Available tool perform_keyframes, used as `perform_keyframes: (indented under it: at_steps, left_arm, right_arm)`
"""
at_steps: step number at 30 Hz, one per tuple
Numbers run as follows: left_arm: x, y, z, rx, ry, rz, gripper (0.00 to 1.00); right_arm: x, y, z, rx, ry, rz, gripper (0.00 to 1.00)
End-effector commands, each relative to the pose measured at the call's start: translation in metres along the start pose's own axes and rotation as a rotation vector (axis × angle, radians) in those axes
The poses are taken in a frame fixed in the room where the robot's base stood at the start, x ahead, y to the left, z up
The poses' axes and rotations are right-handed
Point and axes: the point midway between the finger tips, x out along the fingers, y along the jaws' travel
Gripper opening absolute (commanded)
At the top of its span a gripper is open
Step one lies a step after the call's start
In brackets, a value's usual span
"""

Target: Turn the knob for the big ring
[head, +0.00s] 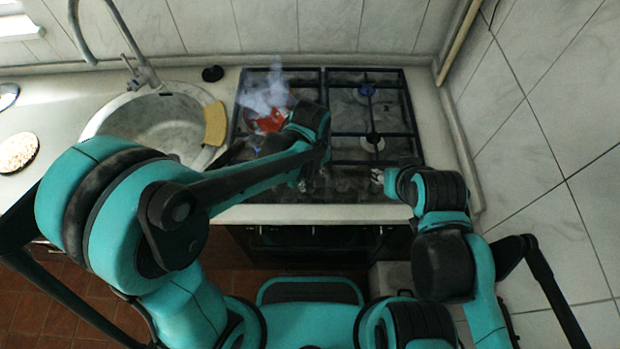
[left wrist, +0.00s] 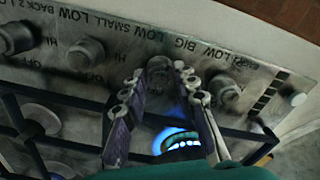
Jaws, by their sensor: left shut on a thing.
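A dark knob (left wrist: 160,74) sits on the worn metal control panel beside the printed word BIG, which reads upside down. My left gripper (left wrist: 159,82) has a finger on each side of this knob and is shut on it. In the head view my left gripper (head: 303,182) is partly hidden by its own forearm, over the front of the hob. A blue flame (left wrist: 180,142) burns on a ring just behind the fingers. My right gripper (head: 378,176) is at the front right of the hob; its fingers are too small to read.
More knobs, such as one to the left (left wrist: 86,52) and one to the right (left wrist: 225,88), stand close by. A red pot (head: 262,122) with steam above it is on the left of the hob. A sink (head: 150,120) is at left, a tiled wall (head: 550,140) at right.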

Motion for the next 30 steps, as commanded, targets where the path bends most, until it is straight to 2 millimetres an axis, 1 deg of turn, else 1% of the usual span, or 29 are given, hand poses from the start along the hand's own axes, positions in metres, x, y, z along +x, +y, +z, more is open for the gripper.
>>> perform_keyframes:
  at_steps: [30]
  left_arm:
    - [0.0,0.0,0.0,0.963,0.0,0.0,0.0]
  right_arm:
    - [0.0011,0.0,0.0008,0.0,0.0,0.0,0.4]
